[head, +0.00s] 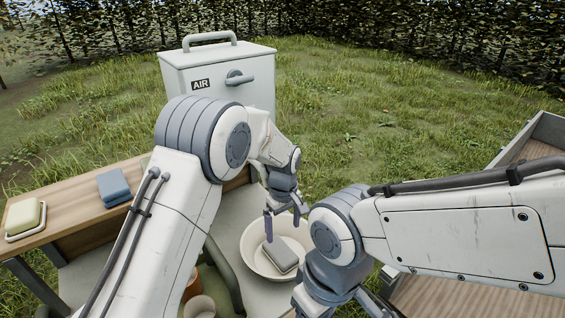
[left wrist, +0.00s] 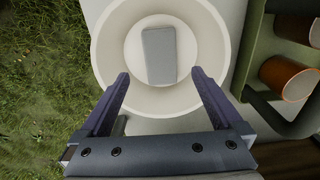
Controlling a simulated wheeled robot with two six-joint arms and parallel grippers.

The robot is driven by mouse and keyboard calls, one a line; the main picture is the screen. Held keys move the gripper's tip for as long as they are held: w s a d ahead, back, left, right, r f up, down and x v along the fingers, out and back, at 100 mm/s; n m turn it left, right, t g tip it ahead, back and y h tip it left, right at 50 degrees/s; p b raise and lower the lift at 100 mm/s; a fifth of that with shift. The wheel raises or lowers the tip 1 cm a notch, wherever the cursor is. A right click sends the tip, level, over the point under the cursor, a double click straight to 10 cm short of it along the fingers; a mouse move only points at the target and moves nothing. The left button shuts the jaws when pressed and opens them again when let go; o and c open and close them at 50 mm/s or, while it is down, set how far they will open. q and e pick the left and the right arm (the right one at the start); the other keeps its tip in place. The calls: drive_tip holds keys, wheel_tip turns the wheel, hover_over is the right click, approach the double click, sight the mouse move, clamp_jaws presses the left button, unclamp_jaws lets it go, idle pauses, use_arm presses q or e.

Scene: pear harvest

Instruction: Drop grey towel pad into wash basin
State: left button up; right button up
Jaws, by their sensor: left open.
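The grey towel pad (head: 281,256) lies inside the round cream wash basin (head: 246,247), on its floor. In the left wrist view the pad (left wrist: 160,55) rests flat in the basin (left wrist: 103,45), inside its inner ring. My left gripper (head: 283,222) is open and empty above the basin, with its two fingers spread and apart from the pad. The left wrist view shows the same spread fingers (left wrist: 160,76) over the basin's near part. My right arm comes in from the right; its gripper is mostly cut off at the bottom edge, so its jaws are unclear.
A blue pad (head: 113,185) and a yellow-green pad (head: 22,216) on a holder sit on the wooden shelf (head: 75,212) at left. A white AIR box (head: 215,75) stands behind. Orange-brown cups (left wrist: 288,77) stand beside the basin. A wooden crate (head: 540,135) is at right.

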use_arm(q)
drive_tip(key=s+r+m+p, duration=0.6)
drive_tip(key=s+r+m, duration=0.3)
drive_tip(key=s+r, duration=0.7)
drive_tip(key=s+a+r+m+p, duration=0.2)
drive_tip(key=s+r, duration=0.1)
drive_tip(key=s, duration=0.4)
drive_tip(key=s+a+r+m+h+p, duration=0.1)
drive_tip(key=s+a+r+m+p, duration=0.1)
drive_tip(key=s, duration=0.6)
wheel_tip(320, 180, up, 2)
drive_tip(key=shift+a+r+m, duration=0.1)
drive_tip(key=shift+a+m, duration=0.65)
drive_tip(key=shift+m, duration=0.05)
wheel_tip(320, 180, down, 5)
drive_tip(key=b, duration=0.4)
drive_tip(key=shift+w+b, duration=0.1)
drive_tip(key=shift+b, duration=0.25)
